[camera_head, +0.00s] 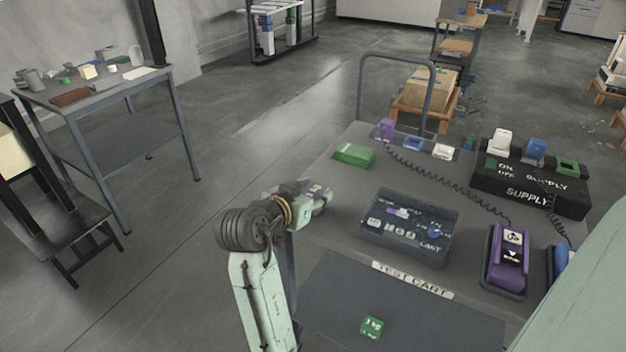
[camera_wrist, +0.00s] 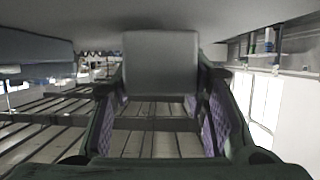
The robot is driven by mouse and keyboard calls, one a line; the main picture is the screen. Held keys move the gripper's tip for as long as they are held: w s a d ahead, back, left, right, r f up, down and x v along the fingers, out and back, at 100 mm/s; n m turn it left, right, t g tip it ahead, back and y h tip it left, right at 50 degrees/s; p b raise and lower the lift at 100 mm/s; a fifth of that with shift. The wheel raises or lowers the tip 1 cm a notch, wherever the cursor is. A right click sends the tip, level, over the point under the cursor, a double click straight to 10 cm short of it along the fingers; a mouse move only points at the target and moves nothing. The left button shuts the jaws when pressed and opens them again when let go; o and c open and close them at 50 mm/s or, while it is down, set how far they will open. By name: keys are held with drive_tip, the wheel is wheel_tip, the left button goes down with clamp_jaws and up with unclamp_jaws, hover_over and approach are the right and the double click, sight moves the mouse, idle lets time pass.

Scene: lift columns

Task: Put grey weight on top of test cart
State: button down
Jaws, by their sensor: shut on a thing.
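The test cart (camera_head: 335,235) is a grey cart top with a "TEST CART" label (camera_head: 412,280) in the head view. My gripper (camera_head: 318,196) is at the cart's left side in that view, with its fingers hard to make out. In the wrist view my gripper (camera_wrist: 160,80) has its two purple-padded fingers on either side of a plain grey block, the grey weight (camera_wrist: 160,58), and is shut on it. In the head view I cannot make out the grey weight.
A green 1 kg weight (camera_head: 371,327) lies on the dark front area. A dark limit box (camera_head: 408,228), a black supply box (camera_head: 530,185) and a purple device (camera_head: 507,258) stand on the cart. A cluttered table (camera_head: 110,95) stands at left.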

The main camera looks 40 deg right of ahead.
drive_tip(key=shift+f, duration=0.2)
drive_tip(key=shift+f, duration=0.1)
drive_tip(key=c, duration=1.4)
unclamp_jaws()
drive_tip(key=shift+f, duration=0.25)
drive_tip(key=o, duration=0.5)
drive_tip(key=shift+r, duration=0.1)
drive_tip(key=shift+c, duration=0.2)
drive_tip(key=shift+r, duration=0.25)
drive_tip(key=b+v, duration=0.1)
drive_tip(key=v, duration=1.1)
drive_tip(key=shift+f, duration=0.1)
